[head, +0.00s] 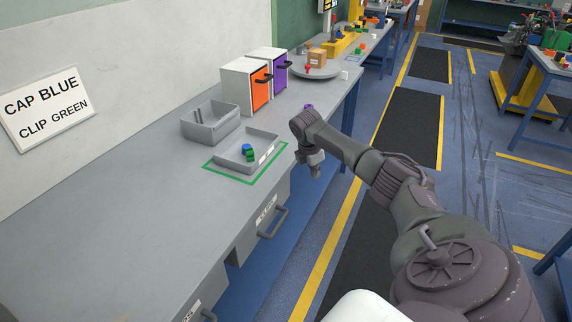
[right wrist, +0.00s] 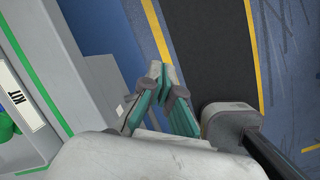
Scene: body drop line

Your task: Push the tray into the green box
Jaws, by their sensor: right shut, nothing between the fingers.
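The shallow grey tray (head: 232,157) sits on the grey bench with a blue piece (head: 246,147) and a green piece (head: 251,156) inside. The green box (head: 228,176) is a painted outline on the bench top. Its line shows along the tray's front and right; the tray hides its back part. My right gripper (head: 318,173) is shut and empty, pointing down beyond the bench's front edge, to the right of the tray and apart from it. In the right wrist view, its fingers (right wrist: 163,70) meet over the floor, and the tray's KIT label (right wrist: 24,98) shows at left. My left gripper is out of view.
A deeper grey bin (head: 208,126) stands just behind the tray. White cabinets with orange (head: 261,88) and purple (head: 280,72) doors stand farther along the bench. Drawer handles (head: 274,222) stick out from the bench front. The near bench top is clear.

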